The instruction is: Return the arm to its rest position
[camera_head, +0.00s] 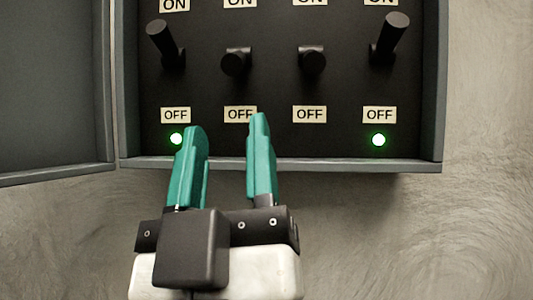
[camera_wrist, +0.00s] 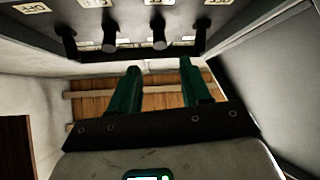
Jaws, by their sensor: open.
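My gripper (camera_head: 226,125) is open and empty, its two teal fingers pointing up in front of the lower edge of a switch panel (camera_head: 275,90). The left finger is near the left green light, and the right one overlaps the second OFF label. In the wrist view my gripper (camera_wrist: 160,67) has nothing between its fingers, with the panel's levers beyond the tips. The far left lever (camera_head: 165,45) and far right lever (camera_head: 391,40) tilt up toward ON. The second lever (camera_head: 236,62) and third lever (camera_head: 312,60) point outward, lower than the outer two.
Green lights glow below the far left lever (camera_head: 176,139) and far right lever (camera_head: 378,140). A grey box frame (camera_head: 400,165) surrounds the panel. Its open door (camera_head: 55,90) stands at the left. Bare wall (camera_head: 400,240) lies below. A slatted wooden surface (camera_wrist: 160,97) shows in the wrist view.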

